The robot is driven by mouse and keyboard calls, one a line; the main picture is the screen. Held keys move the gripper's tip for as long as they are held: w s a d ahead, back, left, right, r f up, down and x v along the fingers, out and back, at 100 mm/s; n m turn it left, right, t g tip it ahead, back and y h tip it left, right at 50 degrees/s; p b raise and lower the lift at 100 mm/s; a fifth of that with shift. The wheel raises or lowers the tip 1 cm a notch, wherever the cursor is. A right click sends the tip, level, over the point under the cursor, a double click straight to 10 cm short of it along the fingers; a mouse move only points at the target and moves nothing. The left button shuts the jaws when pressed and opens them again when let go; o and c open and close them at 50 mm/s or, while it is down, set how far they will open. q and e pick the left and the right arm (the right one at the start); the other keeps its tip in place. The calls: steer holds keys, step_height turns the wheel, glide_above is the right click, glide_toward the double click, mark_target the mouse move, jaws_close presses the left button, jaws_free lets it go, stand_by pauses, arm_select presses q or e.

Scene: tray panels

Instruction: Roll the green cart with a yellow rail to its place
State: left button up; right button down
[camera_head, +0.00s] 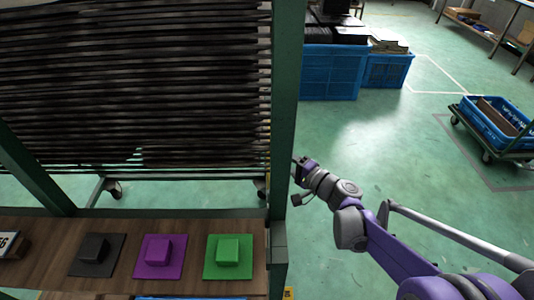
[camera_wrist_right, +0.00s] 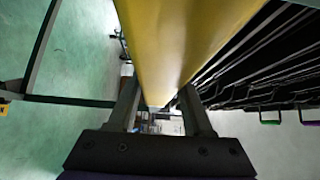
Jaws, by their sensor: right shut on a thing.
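The green cart shows in the head view behind a green frame, with its casters (camera_head: 114,190) on the floor and a dense stack of black trays (camera_head: 130,80) above. Its yellow rail (camera_wrist_right: 185,40) fills the upper middle of the right wrist view. In the head view the rail is almost wholly hidden behind the green post. My right gripper (camera_head: 298,170) reaches in from the right beside that post. In the right wrist view its fingers (camera_wrist_right: 162,103) are on both sides of the rail, shut on it. My left gripper is not in view.
The green post (camera_head: 287,120) stands close beside my right gripper. A wooden shelf (camera_head: 195,227) in front holds black, purple and green blocks. Blue crates (camera_head: 332,72) stand at the back. A trolley with a blue crate (camera_head: 495,125) is at right. Floor between is open.

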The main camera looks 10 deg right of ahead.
steer(key=d, duration=0.4)
steer(key=shift+s+d, duration=0.1)
steer(key=shift+d, duration=0.1)
steer(key=c, duration=0.8)
jaws_free()
steer(key=shift+a, duration=0.1)
steer(key=o, duration=0.5)
steer(key=shift+a, duration=0.2)
arm_select(q)
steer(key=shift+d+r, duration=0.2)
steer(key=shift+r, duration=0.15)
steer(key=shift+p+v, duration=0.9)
steer(key=shift+p, duration=0.1)
arm_select(e)
steer(key=v, duration=1)
steer(key=shift+s+d, duration=0.15)
steer(key=shift+s, duration=0.15)
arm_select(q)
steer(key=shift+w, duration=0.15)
